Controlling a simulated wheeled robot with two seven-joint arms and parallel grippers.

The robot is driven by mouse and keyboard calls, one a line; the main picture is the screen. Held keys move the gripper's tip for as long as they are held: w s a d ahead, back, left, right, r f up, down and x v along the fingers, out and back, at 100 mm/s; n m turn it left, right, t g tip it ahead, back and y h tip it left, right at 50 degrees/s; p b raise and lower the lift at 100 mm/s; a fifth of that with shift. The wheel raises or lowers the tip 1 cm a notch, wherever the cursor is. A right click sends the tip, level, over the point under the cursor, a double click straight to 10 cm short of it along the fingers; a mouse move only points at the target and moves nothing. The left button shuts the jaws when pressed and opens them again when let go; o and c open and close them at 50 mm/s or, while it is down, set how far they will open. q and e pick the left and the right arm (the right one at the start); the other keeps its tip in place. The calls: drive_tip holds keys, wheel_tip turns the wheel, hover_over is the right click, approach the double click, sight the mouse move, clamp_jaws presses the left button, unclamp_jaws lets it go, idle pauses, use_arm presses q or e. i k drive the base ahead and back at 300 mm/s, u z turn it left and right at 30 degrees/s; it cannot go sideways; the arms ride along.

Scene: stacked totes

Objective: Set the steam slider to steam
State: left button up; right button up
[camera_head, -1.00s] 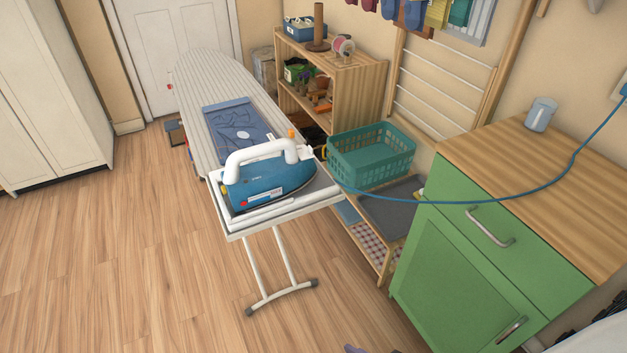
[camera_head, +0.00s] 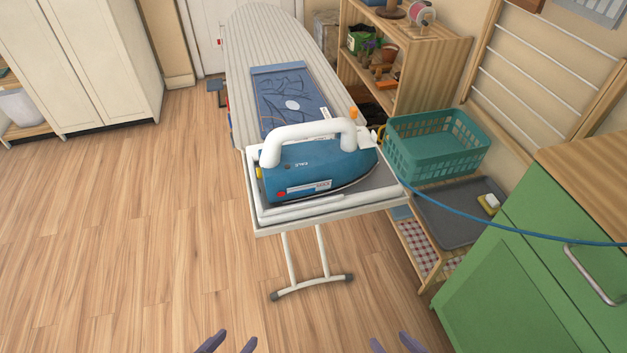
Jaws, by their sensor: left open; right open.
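A blue steam iron (camera_head: 310,172) with a white handle lies on the iron rest (camera_head: 272,215) at the near end of the ironing board. Its side carries a pale label panel (camera_head: 308,188) with a small red mark at its left end. An orange knob (camera_head: 353,113) shows by the far right end of the handle. I cannot make out which part is the steam slider or how it is set. My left gripper (camera_head: 226,343) and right gripper (camera_head: 398,344) show only their purple fingertips at the bottom edge. Both are open, empty and well short of the iron.
The ironing board (camera_head: 262,50) stretches away behind with a folded blue garment (camera_head: 291,98) on it. A teal basket (camera_head: 437,145) stands to the right. A blue cord (camera_head: 480,227) runs right past the green cabinet (camera_head: 520,275). The wooden floor at left is clear.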

sight(354, 111)
drive_tip(key=z, duration=3.95)
drive_tip(key=k, duration=2.9)
drive_tip(key=u, duration=1.45)
drive_tip(key=i, duration=0.95)
